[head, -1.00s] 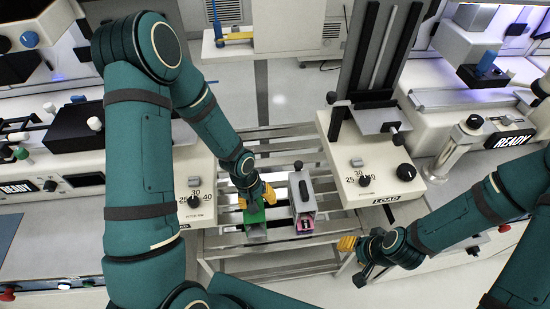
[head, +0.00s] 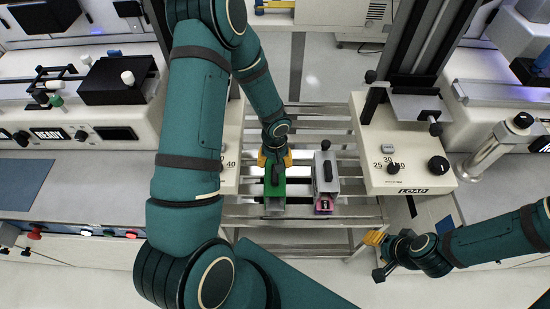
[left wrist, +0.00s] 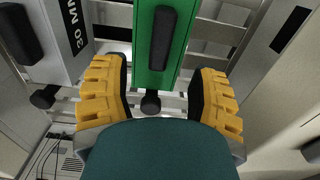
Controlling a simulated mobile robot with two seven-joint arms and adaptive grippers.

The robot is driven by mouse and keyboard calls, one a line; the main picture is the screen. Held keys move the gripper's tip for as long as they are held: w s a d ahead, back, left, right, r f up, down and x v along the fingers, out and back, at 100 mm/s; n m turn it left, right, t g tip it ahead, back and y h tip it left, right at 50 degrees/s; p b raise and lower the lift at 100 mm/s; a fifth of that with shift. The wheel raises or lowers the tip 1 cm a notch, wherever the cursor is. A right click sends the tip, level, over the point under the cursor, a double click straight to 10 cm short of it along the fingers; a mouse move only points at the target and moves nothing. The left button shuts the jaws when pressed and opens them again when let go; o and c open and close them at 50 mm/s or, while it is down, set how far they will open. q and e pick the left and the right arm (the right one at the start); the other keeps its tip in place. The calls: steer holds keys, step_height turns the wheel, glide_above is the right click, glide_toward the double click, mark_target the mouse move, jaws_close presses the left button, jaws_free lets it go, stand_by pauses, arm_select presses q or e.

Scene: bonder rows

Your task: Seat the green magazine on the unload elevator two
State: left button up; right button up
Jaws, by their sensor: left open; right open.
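The green magazine (head: 275,192) stands on a slatted metal rack, beside a grey magazine (head: 325,172). My left gripper (head: 275,158) is at the far end of the green magazine. In the left wrist view the open yellow fingers of my left gripper (left wrist: 160,95) lie on either side of the green magazine (left wrist: 182,60), with its black handle and knob between them and gaps at both sides. My right gripper (head: 374,240) is open and empty at the right, near the rack's front corner. An elevator (head: 230,172) left of the rack is mostly hidden by my left arm; its name cannot be read.
The elevator marked LOAD (head: 405,150) stands right of the rack (head: 245,222), with a dial and a tall column. The grey magazine, with a pink end, stands close on the right of the green one. Bonder machines (head: 70,100) line the left side.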

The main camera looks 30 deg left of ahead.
arm_select(q)
step_height(320, 180, down, 4)
steer(key=shift+r+b, duration=0.1)
steer(key=shift+b, duration=0.9)
steer(key=shift+f+b, duration=0.6)
steer(key=shift+f, duration=0.5)
steer(key=shift+c, duration=0.2)
jaws_close()
steer(key=shift+r, duration=0.1)
steer(key=shift+r+p, duration=2.1)
steer(key=shift+r, duration=1.4)
